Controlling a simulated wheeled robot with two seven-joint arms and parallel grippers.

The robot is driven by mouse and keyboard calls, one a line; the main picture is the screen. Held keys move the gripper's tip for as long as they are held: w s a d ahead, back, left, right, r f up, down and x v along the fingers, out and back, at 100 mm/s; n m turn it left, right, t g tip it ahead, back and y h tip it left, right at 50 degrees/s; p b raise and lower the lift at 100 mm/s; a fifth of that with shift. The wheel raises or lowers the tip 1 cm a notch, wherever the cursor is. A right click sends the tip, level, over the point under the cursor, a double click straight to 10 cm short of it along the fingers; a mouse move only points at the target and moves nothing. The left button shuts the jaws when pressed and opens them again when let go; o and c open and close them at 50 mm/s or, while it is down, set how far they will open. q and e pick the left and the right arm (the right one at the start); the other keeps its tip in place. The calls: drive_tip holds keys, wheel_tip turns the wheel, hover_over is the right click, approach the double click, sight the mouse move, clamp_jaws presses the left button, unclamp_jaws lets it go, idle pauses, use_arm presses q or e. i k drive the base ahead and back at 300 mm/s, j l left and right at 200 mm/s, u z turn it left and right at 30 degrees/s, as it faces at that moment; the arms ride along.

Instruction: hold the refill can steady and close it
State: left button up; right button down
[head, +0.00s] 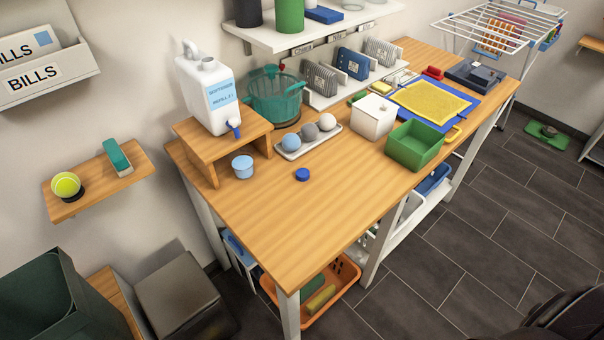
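The refill can (205,95) is a white jug with a handle at its top left and a light-blue label on its front. It stands upright on a small wooden riser (195,140) at the back left of the table. A short neck (208,64) rises from its top, with no blue cap on it. A blue spigot (234,127) sticks out low on its front. A round blue cap (302,174) lies on the bare tabletop, in front and to the right of the can. Neither of my grippers is in view.
A light-blue cup (242,166) stands beside the riser. Behind the cap are a tray of balls (290,155) and a teal pot (275,97). A white box (373,117) and green bin (415,146) stand to the right. The table's front (290,225) is clear.

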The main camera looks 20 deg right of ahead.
sight(208, 86)
drive_tip(key=i+l+u, duration=0.1)
drive_tip(key=l, duration=0.95)
drive_tip(key=l+u, duration=0.1)
drive_tip(key=l, duration=0.95)
